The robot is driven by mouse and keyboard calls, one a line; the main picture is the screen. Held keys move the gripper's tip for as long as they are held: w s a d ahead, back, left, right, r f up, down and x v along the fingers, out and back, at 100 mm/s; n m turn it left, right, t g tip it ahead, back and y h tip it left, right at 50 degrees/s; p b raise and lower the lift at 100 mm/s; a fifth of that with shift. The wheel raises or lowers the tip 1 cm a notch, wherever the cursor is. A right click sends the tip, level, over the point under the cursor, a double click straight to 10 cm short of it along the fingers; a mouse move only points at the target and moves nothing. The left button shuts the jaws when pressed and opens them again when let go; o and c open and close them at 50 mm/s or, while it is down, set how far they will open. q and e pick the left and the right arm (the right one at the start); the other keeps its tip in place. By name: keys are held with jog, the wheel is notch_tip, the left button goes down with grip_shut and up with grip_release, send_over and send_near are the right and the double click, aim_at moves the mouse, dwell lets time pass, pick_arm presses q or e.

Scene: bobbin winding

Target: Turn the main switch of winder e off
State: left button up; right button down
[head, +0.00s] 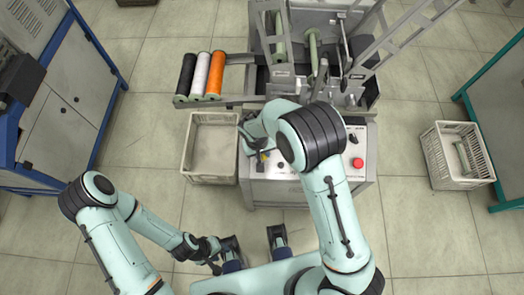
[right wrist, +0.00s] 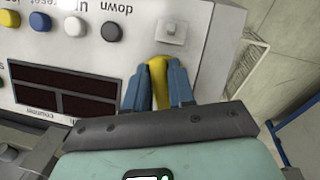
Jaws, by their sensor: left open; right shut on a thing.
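The control panel of the winder (head: 315,170) is in front of me in the head view. My right gripper (head: 260,156) is at the panel's left side. In the right wrist view, my right gripper (right wrist: 160,88) is shut on a yellow handle (right wrist: 158,68) at the panel, which looks like the main switch. Its base and any position marks are hidden by the fingers. A small square plate with a grey knob (right wrist: 173,30) is just beyond it. My left gripper (head: 214,256) is open and empty, low over the floor, away from the panel.
Blue, white and grey buttons (right wrist: 111,28) and dark displays (right wrist: 50,78) are left of the handle. A red button (head: 358,162) is at the panel's right. An empty crate (head: 187,150) stands left of the winder; another crate (head: 428,150) holds a bobbin on the right.

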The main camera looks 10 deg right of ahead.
jog(key=shift+n+h, duration=0.4)
jog(key=shift+n, duration=0.6)
jog(key=c, duration=1)
grip_release()
jog(key=shift+c, duration=0.2)
jog(key=shift+r, duration=0.15)
jog(key=p+v, duration=0.1)
jog(key=v, duration=1.2)
